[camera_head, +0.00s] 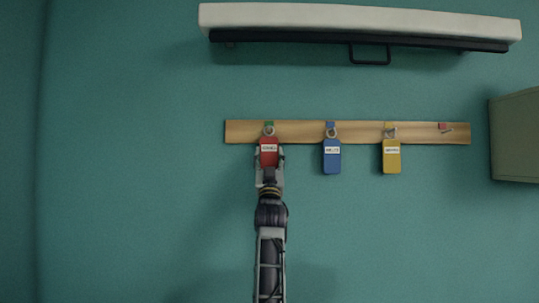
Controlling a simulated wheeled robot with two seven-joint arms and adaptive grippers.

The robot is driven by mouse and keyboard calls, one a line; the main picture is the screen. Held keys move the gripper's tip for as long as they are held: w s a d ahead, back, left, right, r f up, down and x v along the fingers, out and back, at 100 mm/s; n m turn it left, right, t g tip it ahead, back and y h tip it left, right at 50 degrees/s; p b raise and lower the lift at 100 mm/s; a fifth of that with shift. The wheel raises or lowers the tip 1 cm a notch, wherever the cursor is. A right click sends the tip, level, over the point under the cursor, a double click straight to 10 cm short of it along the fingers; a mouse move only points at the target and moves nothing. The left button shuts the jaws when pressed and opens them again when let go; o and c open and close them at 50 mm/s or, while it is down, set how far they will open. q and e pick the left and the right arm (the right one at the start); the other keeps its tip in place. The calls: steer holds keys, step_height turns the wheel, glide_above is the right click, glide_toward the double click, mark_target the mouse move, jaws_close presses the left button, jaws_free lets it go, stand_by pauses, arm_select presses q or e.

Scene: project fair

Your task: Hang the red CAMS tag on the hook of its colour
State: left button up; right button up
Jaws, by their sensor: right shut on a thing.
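A wooden hook rail (300,131) is fixed to the wall. The red tag (269,158) with a white label is at the left hook, under the green mark (269,124). Its pale ring (269,131) overlaps that hook and appears to be around it. My right gripper (269,167) comes up from below and is shut on the red tag, partly covering its lower end. The hook with the red mark (443,126) at the rail's right end is bare. The label text is too small to read surely. My left gripper is not in view.
A blue tag (332,164) hangs under the blue mark and a yellow tag (391,163) under the yellow mark, both between the red tag and the red-marked hook. A white wall unit (300,17) with a black handle is above. A green-grey box (515,140) is at right.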

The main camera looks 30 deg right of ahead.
mark_target(269, 155)
steer(key=shift+r, duration=0.25)
steer(key=shift+s+a+b, duration=0.3)
steer(key=shift+s+a, duration=0.15)
steer(key=shift+s, duration=0.25)
steer(key=shift+s+a+b, duration=0.25)
steer(key=shift+s+a, duration=0.2)
steer(key=shift+s, duration=0.3)
steer(key=shift+s+a+b, duration=0.3)
steer(key=shift+s+a, duration=0.15)
steer(key=shift+s, duration=0.25)
stand_by(0.4)
steer(key=shift+s+a+r+b, duration=0.1)
steer(key=shift+s+a+b, duration=0.05)
steer(key=shift+s+a, duration=0.3)
steer(key=shift+s+a+b, duration=0.15)
steer(key=shift+s+a, duration=0.05)
steer(key=shift+s, duration=0.35)
stand_by(0.8)
